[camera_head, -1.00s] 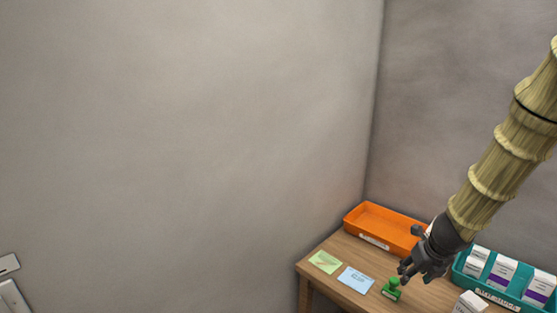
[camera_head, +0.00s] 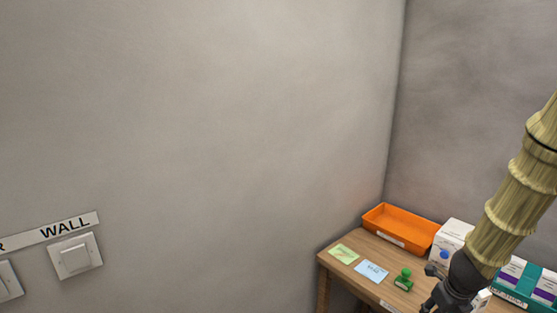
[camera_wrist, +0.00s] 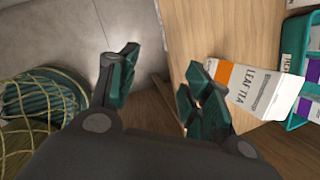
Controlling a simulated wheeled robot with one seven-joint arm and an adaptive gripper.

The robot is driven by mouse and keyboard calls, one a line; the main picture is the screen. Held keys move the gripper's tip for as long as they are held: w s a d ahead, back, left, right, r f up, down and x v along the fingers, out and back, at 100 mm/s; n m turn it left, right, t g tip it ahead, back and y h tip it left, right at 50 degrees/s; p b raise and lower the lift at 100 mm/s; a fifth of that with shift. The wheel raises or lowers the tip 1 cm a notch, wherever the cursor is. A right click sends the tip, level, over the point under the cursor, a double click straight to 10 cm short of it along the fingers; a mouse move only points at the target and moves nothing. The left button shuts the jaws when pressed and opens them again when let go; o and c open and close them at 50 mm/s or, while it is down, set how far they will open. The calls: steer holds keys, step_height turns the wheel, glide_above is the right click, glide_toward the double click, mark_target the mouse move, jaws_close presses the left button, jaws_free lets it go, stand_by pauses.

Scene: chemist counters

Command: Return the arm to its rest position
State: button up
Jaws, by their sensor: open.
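My arm comes in from the right edge of the head view and slants down to my gripper (camera_head: 440,303), which is dark and cut by the lower edge there. In the wrist view my gripper (camera_wrist: 158,88) has its two teal-padded fingers spread wide with nothing between them. Its fingertips are over the front edge of the wooden counter (camera_wrist: 185,50), with floor below the left finger. A white and orange carton marked LEAF TEA (camera_wrist: 255,90) lies beside the right finger, which overlaps its near end; I cannot tell whether they touch.
On the counter stand an orange tray (camera_head: 402,227), a green stamp (camera_head: 404,279), green and blue notes, a white box (camera_head: 450,240) and a teal bin (camera_head: 512,297) with cartons. Wall switches (camera_head: 75,258) are at left. A wire basket (camera_wrist: 40,110) stands on the floor.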

steer(key=s+a+f+n+g, duration=0.1)
steer(key=s+a+f+n, duration=0.3)
steer(key=s+f+n, duration=0.35)
steer(key=s+a+f+n+g+h, duration=0.1)
steer(key=s+a+f+n, duration=0.2)
steer(key=s+f+n, duration=0.5)
steer(key=s+a+f+n+g, duration=0.1)
steer(key=s+a+f+n, duration=0.3)
steer(key=s+f+n, duration=0.35)
steer(key=s+a+f+n+y, duration=0.2)
steer(key=s+a+f+n, duration=0.3)
steer(key=s+a+n, duration=0.3)
steer(key=shift+s+n, duration=0.55)
steer(key=shift+n, duration=0.35)
